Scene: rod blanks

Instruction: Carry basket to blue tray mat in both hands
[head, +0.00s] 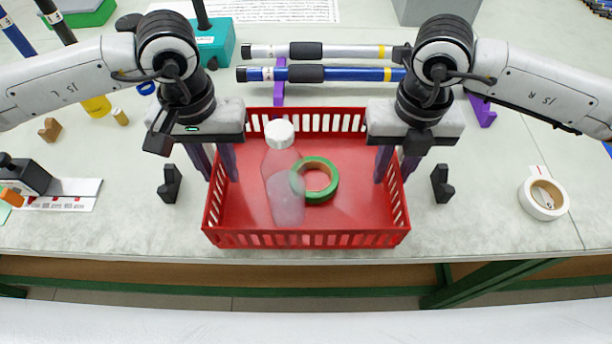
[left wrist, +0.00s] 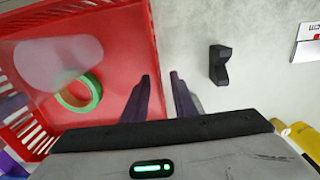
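The red basket (head: 345,239) stands on the near part of the table, with a clear white-capped bottle (head: 284,190) and a green tape roll (head: 332,181) in it. My left gripper (head: 214,173) is over the basket's left wall, one finger inside and one outside. The left wrist view shows its fingers (left wrist: 161,82) apart, with gaps beside the basket wall (left wrist: 151,35). My right gripper (head: 397,176) straddles the right wall likewise, its fingers apart. Both look open. No blue tray mat shows in either view.
Black rests (head: 170,184) and (head: 442,184) stand beside the basket. A white tape roll (head: 544,198) lies to the right. A silver rod (head: 345,51) and a blue rod (head: 335,74) lie on purple holders behind. The table's front edge is close to the basket.

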